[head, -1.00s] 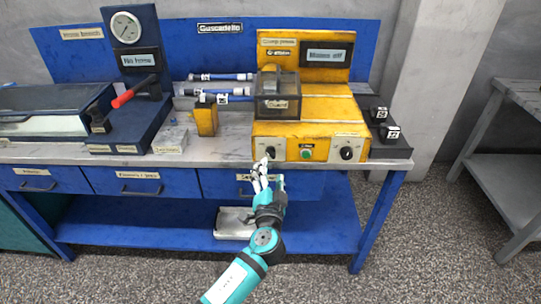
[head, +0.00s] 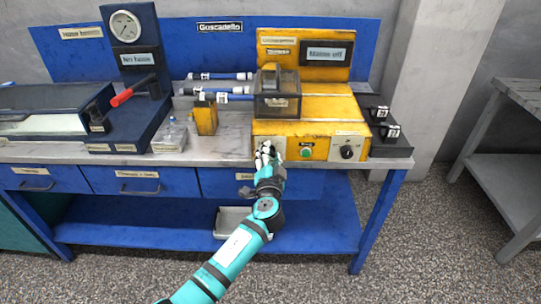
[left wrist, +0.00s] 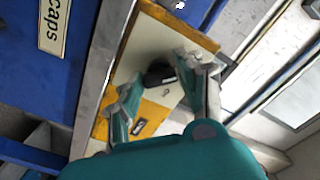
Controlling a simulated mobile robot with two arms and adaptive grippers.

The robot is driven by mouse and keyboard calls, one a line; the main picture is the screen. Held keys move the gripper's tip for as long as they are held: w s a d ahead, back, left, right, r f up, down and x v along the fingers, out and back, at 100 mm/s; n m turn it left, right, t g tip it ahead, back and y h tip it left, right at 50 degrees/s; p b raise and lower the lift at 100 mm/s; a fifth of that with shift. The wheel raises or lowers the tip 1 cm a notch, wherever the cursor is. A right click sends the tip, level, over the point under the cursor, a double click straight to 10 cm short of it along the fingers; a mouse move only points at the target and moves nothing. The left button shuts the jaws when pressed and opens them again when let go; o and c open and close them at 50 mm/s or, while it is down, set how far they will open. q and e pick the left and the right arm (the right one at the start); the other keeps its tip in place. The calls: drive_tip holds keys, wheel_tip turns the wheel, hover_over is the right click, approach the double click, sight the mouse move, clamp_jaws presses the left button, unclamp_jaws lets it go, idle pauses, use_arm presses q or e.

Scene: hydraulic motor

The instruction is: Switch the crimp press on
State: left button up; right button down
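The yellow crimp press (head: 330,97) stands on the right part of the workbench, with a dark display (head: 326,54) that seems to read "Mains off". Its front has a green button (head: 306,153) and a black rotary knob (head: 347,152) on the right. My left gripper (head: 267,154) is at the left end of this front and covers the left knob in the head view. In the left wrist view, the black left knob (left wrist: 160,73) on its pale plate lies between the parted fingers (left wrist: 157,78), with gaps visible beside it. My right gripper is not in view.
A dark guard box (head: 277,93) sits on the press. Left of it are a yellow block (head: 206,118), blue hoses (head: 220,76) and a gauge stand with a red-handled lever (head: 134,90). Drawers (head: 140,183) run under the worktop. A black block (head: 385,143) stands at the right.

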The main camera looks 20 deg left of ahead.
use_arm(q)
drive_tip(key=c, duration=0.6)
drive_tip(key=shift+m, duration=0.3)
drive_tip(key=m, duration=0.2)
drive_tip(key=shift+m, duration=0.3)
drive_tip(key=m, duration=0.3)
drive_tip(key=shift+m, duration=0.4)
drive_tip(key=m+p, duration=0.2)
drive_tip(key=m, duration=0.3)
drive_tip(key=m+p, duration=0.1)
drive_tip(key=m, duration=0.2)
drive_tip(key=shift+m, duration=0.3)
drive_tip(key=shift+f+m+p, duration=0.1)
drive_tip(key=shift+m+p, duration=0.4)
drive_tip(key=shift+m, duration=0.6)
